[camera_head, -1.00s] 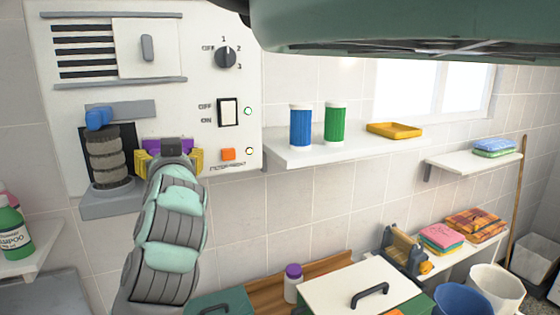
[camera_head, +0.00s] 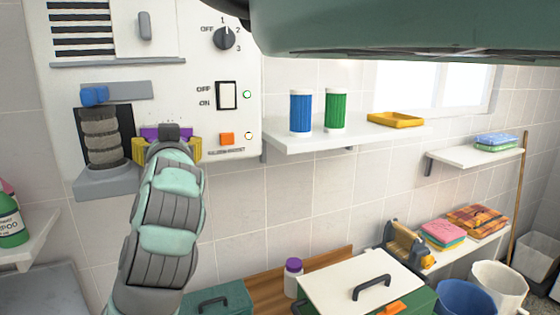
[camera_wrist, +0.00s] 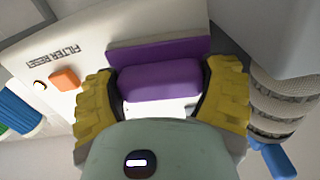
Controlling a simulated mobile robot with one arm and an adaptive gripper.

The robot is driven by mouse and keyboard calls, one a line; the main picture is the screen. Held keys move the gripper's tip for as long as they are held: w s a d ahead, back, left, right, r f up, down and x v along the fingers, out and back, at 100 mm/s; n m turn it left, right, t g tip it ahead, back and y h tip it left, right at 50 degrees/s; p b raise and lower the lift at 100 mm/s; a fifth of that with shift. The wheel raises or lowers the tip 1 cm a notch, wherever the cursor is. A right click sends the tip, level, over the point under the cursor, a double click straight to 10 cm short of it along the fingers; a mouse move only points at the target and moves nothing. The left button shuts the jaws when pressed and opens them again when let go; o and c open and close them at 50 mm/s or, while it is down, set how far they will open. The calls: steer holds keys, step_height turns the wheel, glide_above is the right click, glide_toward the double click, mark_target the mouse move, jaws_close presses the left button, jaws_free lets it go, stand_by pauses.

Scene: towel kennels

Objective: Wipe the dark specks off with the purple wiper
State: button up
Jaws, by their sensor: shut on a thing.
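The purple wiper (camera_head: 152,133) is held between the yellow fingers of my gripper (camera_head: 167,148), against or very close to the front of the white wall panel (camera_head: 190,75). In the wrist view the wiper (camera_wrist: 160,80) lies crosswise between both fingers of my gripper (camera_wrist: 160,105), with its wider purple plate on the panel side. A few tiny dark specks (camera_head: 174,123) show faintly on the panel just above the wiper. The wiper and gripper hide the panel behind them, so I cannot tell whether specks lie there.
Left of the gripper, a grey coil stack (camera_head: 101,138) with a blue handle (camera_head: 94,95) stands on a ledge. To the right are an orange button (camera_head: 226,139) and a rocker switch (camera_head: 226,96). A shelf (camera_head: 350,138) holds blue and green containers and a yellow tray.

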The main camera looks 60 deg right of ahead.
mark_target(164, 119)
steer(key=shift+r, duration=2.2)
step_height(164, 119, down, 3)
steer(key=b, duration=0.3)
steer(key=shift+f, duration=0.1)
steer(key=shift+w+f+b, duration=0.1)
steer(key=shift+f+b, duration=1.4)
steer(key=shift+b, duration=0.4)
steer(key=shift+f+b, duration=0.15)
steer(key=shift+b, duration=0.65)
steer(key=shift+b, duration=0.4)
